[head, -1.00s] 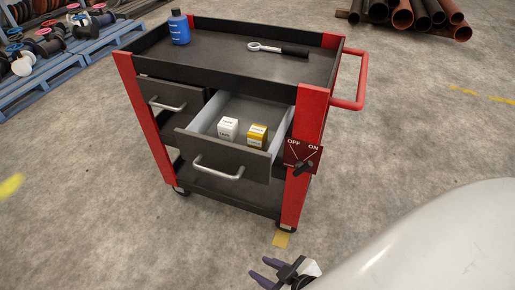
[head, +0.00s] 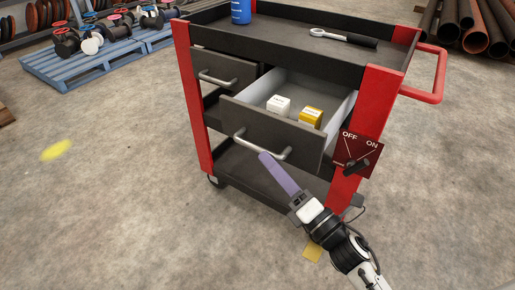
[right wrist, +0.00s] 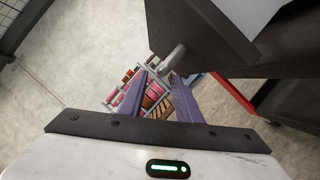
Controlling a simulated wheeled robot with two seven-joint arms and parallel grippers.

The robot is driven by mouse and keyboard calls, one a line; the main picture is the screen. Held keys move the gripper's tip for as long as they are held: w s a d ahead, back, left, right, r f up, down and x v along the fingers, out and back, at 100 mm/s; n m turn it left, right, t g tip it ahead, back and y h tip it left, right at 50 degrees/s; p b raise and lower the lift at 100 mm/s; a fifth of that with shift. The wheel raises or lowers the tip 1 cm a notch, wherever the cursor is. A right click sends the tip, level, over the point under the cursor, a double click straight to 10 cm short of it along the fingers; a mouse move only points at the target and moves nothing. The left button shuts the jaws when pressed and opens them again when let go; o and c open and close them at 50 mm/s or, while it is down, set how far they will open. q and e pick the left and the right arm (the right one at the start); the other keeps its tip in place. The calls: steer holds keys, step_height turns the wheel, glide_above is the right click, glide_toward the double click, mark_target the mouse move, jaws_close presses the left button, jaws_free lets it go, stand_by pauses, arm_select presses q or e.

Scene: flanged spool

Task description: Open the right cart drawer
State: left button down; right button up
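The right cart drawer (head: 272,128) stands pulled out from the cart, with a dark front and pale inner walls. Its bar handle (head: 262,147) is on the front. In it are a white box (head: 278,105) and a yellow box (head: 311,117). My right gripper (head: 266,160) is just below and in front of the handle. In the right wrist view its two purple fingers (right wrist: 157,84) are apart, and the handle (right wrist: 171,62) shows near their tips. I cannot tell whether they touch it. My left gripper is out of view.
The left drawer (head: 224,74) is shut. The cart top holds a blue bottle (head: 241,11) and a wrench (head: 343,37). An OFF/ON switch panel (head: 358,153) sits on the red right post. A blue pallet (head: 85,63) with spools stands back left.

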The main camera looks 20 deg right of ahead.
mark_target(257, 146)
steer(key=x, duration=0.6)
jaws_close()
